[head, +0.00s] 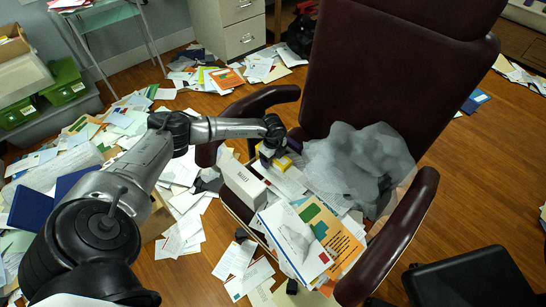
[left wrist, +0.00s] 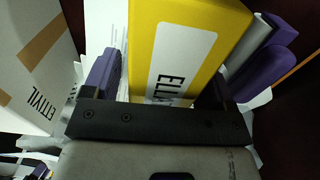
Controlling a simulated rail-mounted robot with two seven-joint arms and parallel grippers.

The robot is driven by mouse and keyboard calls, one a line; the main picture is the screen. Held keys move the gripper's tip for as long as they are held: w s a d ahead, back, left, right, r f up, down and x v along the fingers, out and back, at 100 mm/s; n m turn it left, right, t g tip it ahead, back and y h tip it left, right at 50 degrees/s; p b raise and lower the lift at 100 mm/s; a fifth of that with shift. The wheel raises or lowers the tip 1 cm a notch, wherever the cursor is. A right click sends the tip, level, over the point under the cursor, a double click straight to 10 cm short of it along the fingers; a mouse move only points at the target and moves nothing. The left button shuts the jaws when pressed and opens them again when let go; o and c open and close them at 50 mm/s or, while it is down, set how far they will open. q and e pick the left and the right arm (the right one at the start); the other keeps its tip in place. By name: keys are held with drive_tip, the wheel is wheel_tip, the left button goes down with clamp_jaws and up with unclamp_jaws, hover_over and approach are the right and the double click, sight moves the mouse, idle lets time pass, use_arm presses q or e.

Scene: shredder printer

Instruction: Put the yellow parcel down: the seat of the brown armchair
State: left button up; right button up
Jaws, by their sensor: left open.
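The yellow parcel (head: 284,162) is on the cluttered seat of the brown armchair (head: 398,238), near the armrest at the left. In the left wrist view the parcel (left wrist: 186,48) is a yellow box with a white label and black letters. My left gripper (head: 274,154) is over the parcel, its jaws open, one on either side of it. The gripper hides part of the parcel in the head view, and its underside is hidden. My right gripper is not in view.
A white box (head: 243,183) stands beside the parcel on the seat. Papers (head: 308,236) and a crumpled grey translucent bag (head: 358,165) fill the rest of the seat. The armrests and tall backrest (head: 395,60) bound it. Papers litter the floor.

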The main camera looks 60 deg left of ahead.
use_arm(q)
wheel_tip(320, 180, up, 12)
drive_tip(key=p, duration=0.5)
drive_tip(key=shift+r, duration=0.2)
